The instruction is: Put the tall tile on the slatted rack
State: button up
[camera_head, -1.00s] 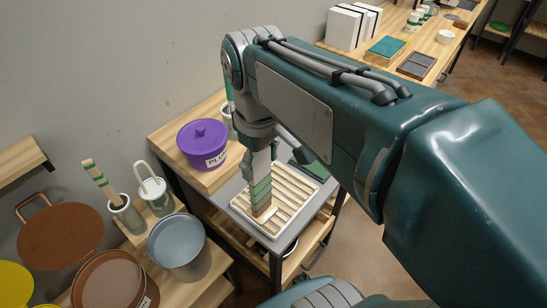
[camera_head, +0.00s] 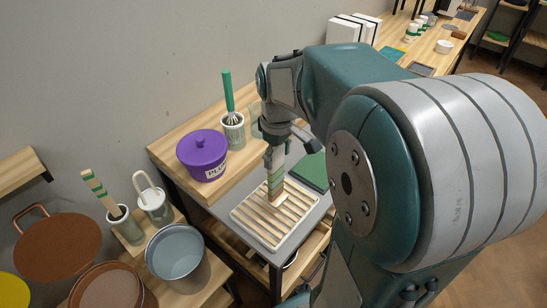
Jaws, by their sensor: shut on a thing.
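The tall tile (camera_head: 276,183) is a narrow upright strip with green bands and a tan lower end. My gripper (camera_head: 275,158) points down and is shut on its upper part. The tile stands upright over the far right part of the slatted rack (camera_head: 246,224), a pale tray with slats on the grey table top. I cannot tell whether its lower end touches the slats. The jaws partly hide the tile's top.
A dark green flat slab (camera_head: 312,171) lies just behind the rack. A purple lidded pot (camera_head: 201,156) and a cup with a green-handled whisk (camera_head: 233,133) stand to the left. A grey bucket (camera_head: 178,255) and brown pans (camera_head: 57,246) stand lower left.

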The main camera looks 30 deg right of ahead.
aim_at(275, 166)
jog(key=shift+w+d+f, duration=0.1)
jog(key=shift+d+f, duration=0.05)
jog(key=shift+f, duration=0.8)
jog(key=shift+w+d+f, duration=0.1)
jog(key=shift+f, duration=0.85)
jog(key=o, duration=1.2)
jog(key=shift+o, duration=0.3)
jog(key=shift+a, duration=0.45)
